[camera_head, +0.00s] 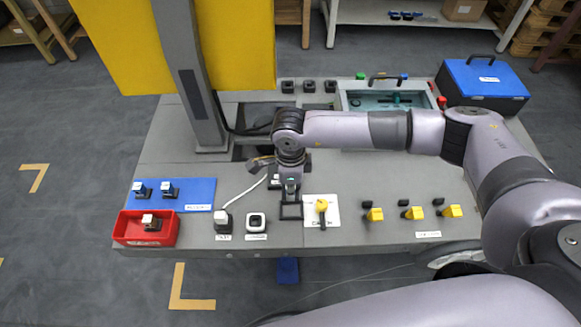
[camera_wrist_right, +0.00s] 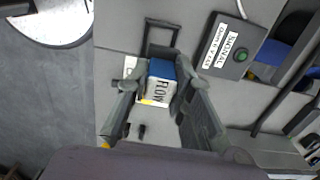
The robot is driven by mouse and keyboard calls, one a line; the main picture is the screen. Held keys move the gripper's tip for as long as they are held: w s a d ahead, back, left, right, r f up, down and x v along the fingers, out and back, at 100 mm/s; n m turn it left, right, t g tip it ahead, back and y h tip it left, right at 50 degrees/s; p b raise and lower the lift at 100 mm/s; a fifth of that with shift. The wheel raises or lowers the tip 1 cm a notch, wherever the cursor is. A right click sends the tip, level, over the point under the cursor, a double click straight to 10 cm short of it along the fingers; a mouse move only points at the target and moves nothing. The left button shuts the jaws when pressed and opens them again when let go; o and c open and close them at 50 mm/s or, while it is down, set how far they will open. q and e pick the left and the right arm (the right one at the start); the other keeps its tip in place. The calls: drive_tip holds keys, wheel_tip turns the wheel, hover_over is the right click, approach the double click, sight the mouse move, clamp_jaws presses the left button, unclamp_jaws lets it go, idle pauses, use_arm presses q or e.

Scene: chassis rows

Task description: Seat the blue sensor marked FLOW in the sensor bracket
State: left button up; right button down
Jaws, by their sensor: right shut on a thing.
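The blue sensor (camera_wrist_right: 158,84) with a white face marked FLOW is between the fingers of my right gripper (camera_wrist_right: 150,88) in the wrist view. My right gripper is shut on it. In the head view the right gripper (camera_head: 290,187) points down over the workbench, and the sensor is too small to make out clearly. A dark rectangular frame, which looks like the sensor bracket (camera_wrist_right: 147,38), lies just beyond the sensor in the wrist view. The frame (camera_head: 291,218) also shows directly below the gripper in the head view. The sensor appears apart from it. My left gripper is not in view.
A blue mat (camera_head: 190,206) holds two sensors, and a red bin (camera_head: 120,229) holds another. Yellow blocks (camera_head: 414,213) stand right. A blue case (camera_head: 484,78) is behind.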

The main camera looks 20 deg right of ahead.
drive_tip(key=shift+s+d+f, duration=0.15)
drive_tip(key=shift+s, duration=0.05)
drive_tip(key=shift+f, duration=0.2)
drive_tip(key=shift+f+b, duration=0.55)
drive_tip(key=shift+f, duration=0.05)
wheel_tip(320, 180, down, 4)
drive_tip(key=b, duration=0.2)
drive_tip(key=shift+f+b, duration=0.25)
drive_tip(key=shift+b, duration=0.1)
drive_tip(key=shift+f, duration=0.35)
use_arm(q)
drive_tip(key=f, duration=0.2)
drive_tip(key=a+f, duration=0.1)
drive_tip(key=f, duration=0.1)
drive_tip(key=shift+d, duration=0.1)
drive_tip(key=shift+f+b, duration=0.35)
drive_tip(key=shift+b, duration=0.15)
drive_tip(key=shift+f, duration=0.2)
use_arm(e)
drive_tip(key=shift+f, duration=0.2)
